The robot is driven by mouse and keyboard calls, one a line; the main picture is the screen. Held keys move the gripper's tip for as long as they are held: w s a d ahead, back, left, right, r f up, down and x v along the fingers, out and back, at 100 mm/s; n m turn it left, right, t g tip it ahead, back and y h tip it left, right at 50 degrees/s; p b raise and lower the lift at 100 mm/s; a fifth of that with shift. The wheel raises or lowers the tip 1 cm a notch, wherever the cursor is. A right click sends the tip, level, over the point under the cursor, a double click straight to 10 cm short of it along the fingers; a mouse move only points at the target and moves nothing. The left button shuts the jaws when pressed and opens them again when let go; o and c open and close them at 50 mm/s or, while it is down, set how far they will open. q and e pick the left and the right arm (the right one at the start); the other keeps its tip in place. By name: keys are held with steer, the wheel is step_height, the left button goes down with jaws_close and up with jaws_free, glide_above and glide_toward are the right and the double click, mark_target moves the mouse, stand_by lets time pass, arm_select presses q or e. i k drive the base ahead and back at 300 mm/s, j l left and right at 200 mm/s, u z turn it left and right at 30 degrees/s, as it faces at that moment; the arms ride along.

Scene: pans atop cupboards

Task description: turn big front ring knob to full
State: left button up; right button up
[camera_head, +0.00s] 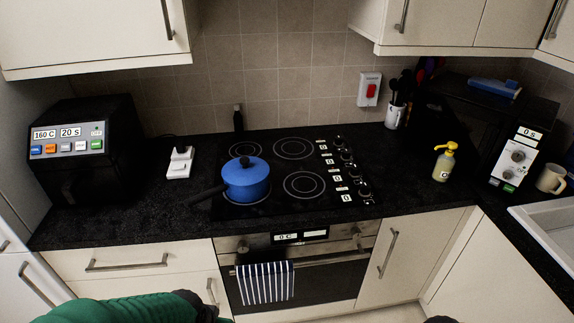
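The black hob (275,165) is set in the dark worktop. Its ring knobs stand in a column along its right side, each near a small white label that appears to read 0. The nearest knob (364,191) is at the front right corner. Another knob (351,168) is just behind it. The front right ring (305,185) is bare. A blue pan (246,180) covers most of the front left ring, so I cannot compare the front ring sizes well. My green left arm shows at the bottom left, away from the knobs. Neither gripper's fingers are visible.
A striped towel (265,283) hangs on the oven handle below. A yellow soap bottle (446,163) stands right of the hob. Worktop between the knobs and bottle is clear. Wall cupboards (458,22) overhang the back right.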

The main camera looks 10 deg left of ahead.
mark_target(364, 191)
steer(key=u, duration=0.25)
steer(key=i+l+u, duration=0.1)
steer(key=l+u, duration=0.25)
steer(key=i+l+u, duration=0.1)
steer(key=l+u, duration=0.15)
steer(key=u, duration=0.15)
steer(key=l+u, duration=0.35)
